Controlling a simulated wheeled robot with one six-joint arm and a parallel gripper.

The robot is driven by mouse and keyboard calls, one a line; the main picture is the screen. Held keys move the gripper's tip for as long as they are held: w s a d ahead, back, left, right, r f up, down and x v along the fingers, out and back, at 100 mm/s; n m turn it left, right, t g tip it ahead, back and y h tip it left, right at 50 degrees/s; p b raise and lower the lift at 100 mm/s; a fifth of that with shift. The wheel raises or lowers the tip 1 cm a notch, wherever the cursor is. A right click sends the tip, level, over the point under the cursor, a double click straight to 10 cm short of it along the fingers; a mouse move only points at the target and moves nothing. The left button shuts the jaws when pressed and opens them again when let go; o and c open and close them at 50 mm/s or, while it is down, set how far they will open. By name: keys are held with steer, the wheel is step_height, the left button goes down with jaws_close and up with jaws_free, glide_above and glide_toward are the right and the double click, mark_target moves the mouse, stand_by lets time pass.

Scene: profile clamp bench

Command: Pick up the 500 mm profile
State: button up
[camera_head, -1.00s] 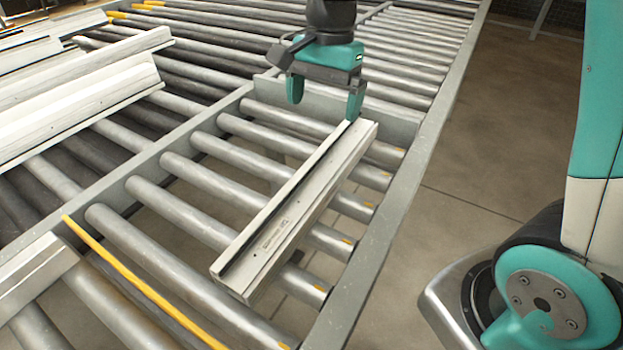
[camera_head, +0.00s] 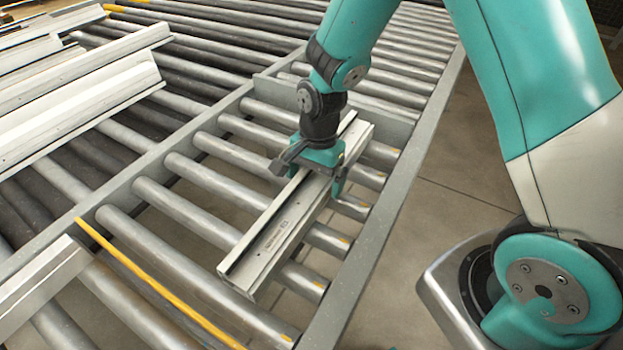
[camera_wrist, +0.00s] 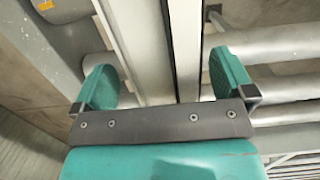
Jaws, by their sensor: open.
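The profile (camera_head: 277,238) is a pale metal bar with a dark groove along its length. It lies across the rollers of the right-hand conveyor section in the head view. My gripper (camera_head: 317,183) is over its far half, with the teal fingers on either side of the bar. In the wrist view the profile (camera_wrist: 148,45) runs between the two open fingers of my gripper (camera_wrist: 160,85), with a gap to each finger. The left finger is mostly hidden in the head view. Whether the fingers touch the bar lower down cannot be seen.
Several longer profiles (camera_head: 70,95) lie on the rollers at the left. Another profile end (camera_head: 40,275) is at the lower left, beside a yellow strip (camera_head: 150,280). A grey side rail (camera_head: 385,225) borders the conveyor on the right, with open floor (camera_head: 450,200) beyond it.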

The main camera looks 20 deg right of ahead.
steer(key=shift+a+f, duration=0.1)
steer(key=shift+f, duration=0.75)
steer(key=shift+c, duration=0.2)
steer(key=c, duration=1.3)
steer(key=shift+r, duration=0.1)
